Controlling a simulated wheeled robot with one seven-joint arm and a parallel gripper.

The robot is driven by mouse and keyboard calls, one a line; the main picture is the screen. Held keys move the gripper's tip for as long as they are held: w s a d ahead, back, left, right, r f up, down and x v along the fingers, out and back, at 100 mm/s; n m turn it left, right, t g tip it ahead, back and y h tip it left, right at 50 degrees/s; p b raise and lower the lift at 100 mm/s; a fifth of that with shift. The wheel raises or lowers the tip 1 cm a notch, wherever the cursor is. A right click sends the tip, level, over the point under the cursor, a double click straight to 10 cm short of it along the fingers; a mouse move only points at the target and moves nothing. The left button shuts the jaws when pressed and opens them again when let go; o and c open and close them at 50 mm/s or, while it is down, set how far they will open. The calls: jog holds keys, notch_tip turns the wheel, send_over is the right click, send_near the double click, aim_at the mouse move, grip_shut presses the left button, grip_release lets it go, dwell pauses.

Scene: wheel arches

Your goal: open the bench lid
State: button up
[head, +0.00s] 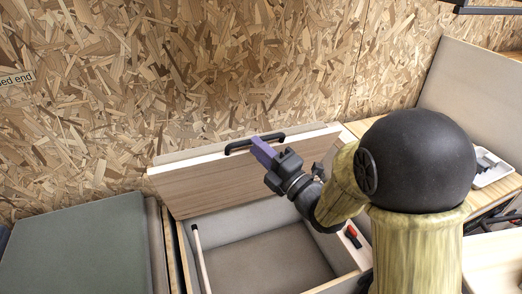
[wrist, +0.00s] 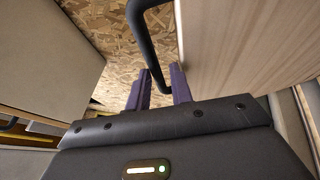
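The bench lid (head: 225,180), a pale wood panel, stands raised and tilted over the open bench box (head: 250,215) in the head view. A black bar handle (head: 255,142) is near its top edge. The lid fills the right of the wrist view (wrist: 245,45), with the handle (wrist: 143,25) curving down beside it. My gripper (head: 262,150) has its purple fingers at the handle. In the wrist view the fingers (wrist: 160,80) are apart, with the handle's lower end showing in the gap between them. Contact with the handle cannot be told.
A pale stick (head: 200,260) stands inside the box at its left. A red and black item (head: 352,237) lies on the box's right edge. A green cushion (head: 80,250) is at left, a chipboard wall (head: 200,70) behind, and a white tray (head: 490,168) at right.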

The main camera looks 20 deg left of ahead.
jog(key=b+v, duration=1.4)
jog(key=v, duration=0.3)
jog(key=shift+d, duration=0.15)
dwell(0.3)
dwell(0.4)
